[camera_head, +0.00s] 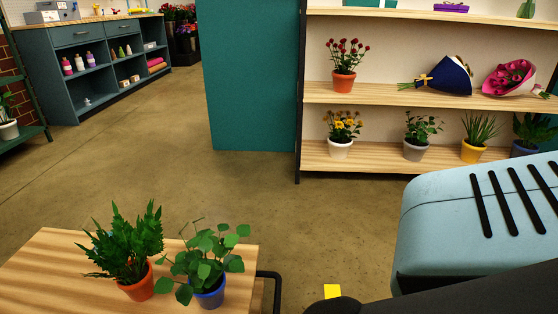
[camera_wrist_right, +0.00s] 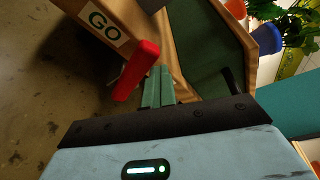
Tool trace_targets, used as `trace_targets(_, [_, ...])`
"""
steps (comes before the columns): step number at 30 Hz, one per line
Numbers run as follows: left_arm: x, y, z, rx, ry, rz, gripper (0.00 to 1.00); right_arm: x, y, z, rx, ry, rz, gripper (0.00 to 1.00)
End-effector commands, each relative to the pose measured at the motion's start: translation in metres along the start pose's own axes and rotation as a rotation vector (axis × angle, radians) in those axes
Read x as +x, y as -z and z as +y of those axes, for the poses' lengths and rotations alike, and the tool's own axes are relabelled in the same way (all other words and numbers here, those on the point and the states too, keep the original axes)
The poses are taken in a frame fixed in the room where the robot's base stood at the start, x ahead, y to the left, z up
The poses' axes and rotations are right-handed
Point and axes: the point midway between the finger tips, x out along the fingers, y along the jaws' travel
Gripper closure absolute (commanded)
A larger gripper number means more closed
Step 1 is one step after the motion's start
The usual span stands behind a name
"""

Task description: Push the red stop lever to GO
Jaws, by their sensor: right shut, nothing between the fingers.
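The red lever (camera_wrist_right: 137,70) shows in the right wrist view as a thick red bar, tilted, with its upper end toward the GO label. The GO label (camera_wrist_right: 105,24) is a white plate with green letters on a wooden face, up and left of the lever. My right gripper (camera_wrist_right: 159,76) is shut and empty, its green fingers close beside the lever on its right. I cannot tell whether they touch it. The lever does not show in the head view. My left gripper is in neither view.
A wooden table (camera_head: 48,262) at lower left of the head view holds a fern-like plant in an orange pot (camera_head: 138,284) and a leafy plant in a blue pot (camera_head: 209,293). Shelves (camera_head: 430,96) with flowers stand behind. The floor between is clear.

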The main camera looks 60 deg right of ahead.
Motion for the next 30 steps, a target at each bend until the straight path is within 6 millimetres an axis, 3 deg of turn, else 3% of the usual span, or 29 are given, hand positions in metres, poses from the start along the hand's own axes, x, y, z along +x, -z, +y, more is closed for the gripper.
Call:
trace_targets(1, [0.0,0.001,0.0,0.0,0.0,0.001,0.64,-0.002,-0.009,0.004,0.005,-0.011,-0.012,1.0])
trace_targets(7, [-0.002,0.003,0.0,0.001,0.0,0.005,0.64,-0.015,-0.008,0.005,0.005,-0.014,-0.011,1.0])
trace_targets(19, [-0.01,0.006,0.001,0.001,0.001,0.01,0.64,-0.073,-0.005,0.004,0.005,-0.015,-0.005,1.0])
trace_targets(30, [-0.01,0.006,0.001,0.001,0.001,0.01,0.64,-0.079,-0.003,0.002,0.004,-0.004,-0.004,1.0])
